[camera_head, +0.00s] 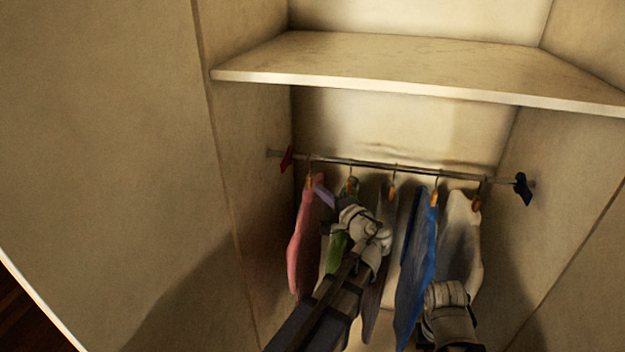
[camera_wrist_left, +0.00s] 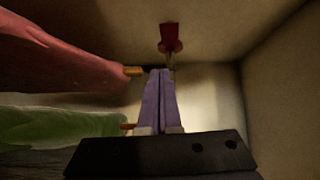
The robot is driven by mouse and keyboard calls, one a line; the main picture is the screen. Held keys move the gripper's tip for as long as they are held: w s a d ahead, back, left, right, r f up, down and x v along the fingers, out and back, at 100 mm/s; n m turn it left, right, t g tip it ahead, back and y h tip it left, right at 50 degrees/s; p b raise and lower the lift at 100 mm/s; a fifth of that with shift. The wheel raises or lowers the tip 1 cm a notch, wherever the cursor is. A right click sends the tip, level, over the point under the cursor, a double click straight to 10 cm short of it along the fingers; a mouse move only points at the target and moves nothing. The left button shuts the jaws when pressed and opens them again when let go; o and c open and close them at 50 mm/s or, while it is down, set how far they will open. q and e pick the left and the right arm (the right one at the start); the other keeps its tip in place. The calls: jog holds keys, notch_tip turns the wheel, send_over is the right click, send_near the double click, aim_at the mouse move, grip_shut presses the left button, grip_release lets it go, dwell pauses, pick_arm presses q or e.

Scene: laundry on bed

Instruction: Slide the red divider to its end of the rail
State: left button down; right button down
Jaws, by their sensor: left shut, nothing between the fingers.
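The red divider (camera_head: 287,159) hangs on the rail (camera_head: 365,164) near its left end, close to the left closet wall, with the pink garment to its right. In the left wrist view the red divider (camera_wrist_left: 171,38) is ahead of my fingertips. My left gripper (camera_head: 318,184) is below the rail, right of the divider, beside the pink garment. Its purple fingers (camera_wrist_left: 160,72) are shut with nothing between them, and they look apart from the divider. Part of my right arm shows low in the head view, but its fingers do not show.
A pink garment (camera_head: 303,240), a green one (camera_head: 337,250), a blue one (camera_head: 417,270) and a pale one (camera_head: 463,240) hang from the rail. A dark blue divider (camera_head: 522,189) is at the right end. A shelf (camera_head: 420,70) spans above.

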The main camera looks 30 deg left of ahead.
pick_arm(q)
jog(key=d+r, duration=0.1)
send_near(286, 164)
jog(key=shift+y, duration=0.3)
jog(key=x, duration=0.4)
jog(key=shift+w+a+f, duration=0.1)
jog(key=shift+w+f, duration=0.2)
jog(key=shift+w, duration=0.25)
jog(key=shift+s+a, duration=0.1)
jog(key=shift+a, duration=0.55)
jog(key=a, duration=0.2)
jog(key=s+a, duration=0.1)
jog(key=shift+a, duration=0.35)
